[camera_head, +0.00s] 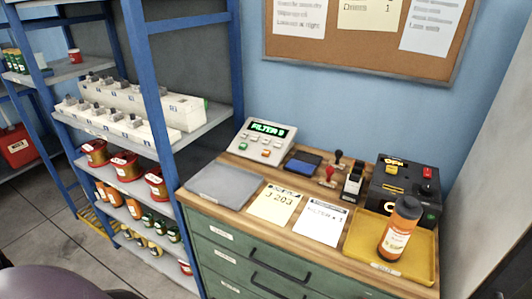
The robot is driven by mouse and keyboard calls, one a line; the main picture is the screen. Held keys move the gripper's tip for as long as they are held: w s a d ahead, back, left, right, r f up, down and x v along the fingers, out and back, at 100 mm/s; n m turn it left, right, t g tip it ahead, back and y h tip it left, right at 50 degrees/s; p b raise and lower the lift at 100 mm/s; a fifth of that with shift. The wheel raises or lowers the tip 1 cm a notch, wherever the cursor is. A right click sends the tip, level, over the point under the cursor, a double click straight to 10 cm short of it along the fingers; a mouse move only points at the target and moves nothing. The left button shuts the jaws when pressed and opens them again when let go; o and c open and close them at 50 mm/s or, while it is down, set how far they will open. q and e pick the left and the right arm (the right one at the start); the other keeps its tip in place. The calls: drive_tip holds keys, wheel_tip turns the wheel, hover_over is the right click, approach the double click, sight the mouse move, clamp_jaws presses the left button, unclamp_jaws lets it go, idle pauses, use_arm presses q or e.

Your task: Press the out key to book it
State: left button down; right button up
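A light grey booking terminal (257,145) stands at the back left of the wooden bench top. Its lit green display (268,129) seems to read "FILTER" and a figure that I cannot read surely. Below the display are several small keys, among them an orange key (266,152), a green one and pale ones. Their labels are too small to read, so I cannot tell which is the out key. Neither of my grippers is in view, and nothing touches the terminal.
A grey mat (222,184), two paper cards, a blue pad (303,162), stamps and a black box (405,180) with coloured buttons share the bench. A yellow tray (360,240) holds an orange bottle (399,230). A blue-framed shelf (158,100) rises close on the left.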

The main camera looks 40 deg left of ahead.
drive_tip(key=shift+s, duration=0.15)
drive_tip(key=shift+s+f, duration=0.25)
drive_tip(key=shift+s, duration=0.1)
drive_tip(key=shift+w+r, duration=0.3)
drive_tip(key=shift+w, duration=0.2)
